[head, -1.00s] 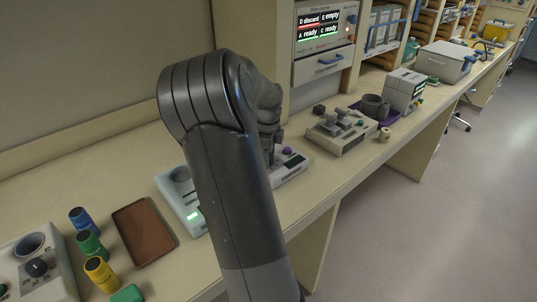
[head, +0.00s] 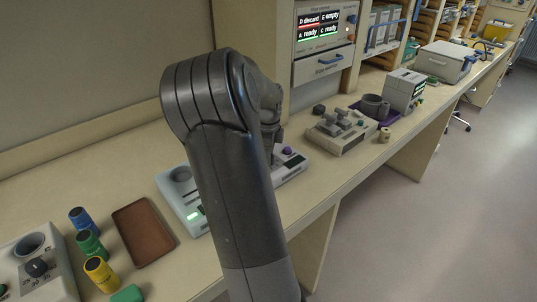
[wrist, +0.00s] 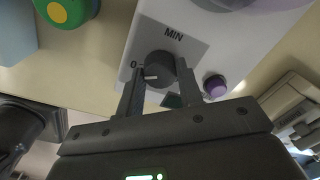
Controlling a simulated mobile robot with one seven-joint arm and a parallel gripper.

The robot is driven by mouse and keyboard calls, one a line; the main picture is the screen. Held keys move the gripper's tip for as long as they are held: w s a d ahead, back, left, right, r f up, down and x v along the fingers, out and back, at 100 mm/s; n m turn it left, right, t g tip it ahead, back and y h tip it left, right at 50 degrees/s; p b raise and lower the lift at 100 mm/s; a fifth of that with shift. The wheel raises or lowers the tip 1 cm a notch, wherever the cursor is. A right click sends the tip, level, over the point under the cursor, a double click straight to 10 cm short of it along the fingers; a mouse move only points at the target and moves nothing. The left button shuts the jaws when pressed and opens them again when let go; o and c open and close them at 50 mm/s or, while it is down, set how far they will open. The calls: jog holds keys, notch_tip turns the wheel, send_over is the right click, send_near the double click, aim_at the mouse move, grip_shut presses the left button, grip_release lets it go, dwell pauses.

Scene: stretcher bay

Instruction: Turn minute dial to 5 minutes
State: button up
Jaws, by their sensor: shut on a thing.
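In the wrist view the minute dial (wrist: 160,66), a dark round knob, sits below the "MIN" label on a white device (wrist: 146,32). Its white pointer mark faces left, close to the "0" printed beside it. My gripper (wrist: 160,72) is shut on the dial, with one dark finger on each side of it. The rest of the dial's scale is hidden by the fingers or not readable. In the head view the device (head: 170,194) stands on the counter partly behind my arm. The dial and my gripper's fingertips are hidden there.
A purple button (wrist: 214,86) sits on the device right of the dial. A brown tray (head: 143,232) and blue, green and yellow containers (head: 88,244) stand to the left in the head view. A device with grey levers (head: 342,130) stands to the right.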

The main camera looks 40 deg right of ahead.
jog(key=n, duration=0.6)
jog(key=shift+d+n, duration=0.1)
jog(key=shift+n, duration=0.3)
jog(key=n, duration=0.6)
jog(key=shift+y, duration=0.3)
jog(key=n, duration=0.6)
jog(key=shift+n, duration=0.4)
jog(key=n, duration=0.6)
jog(key=o, duration=1)
jog(key=shift+c, duration=0.2)
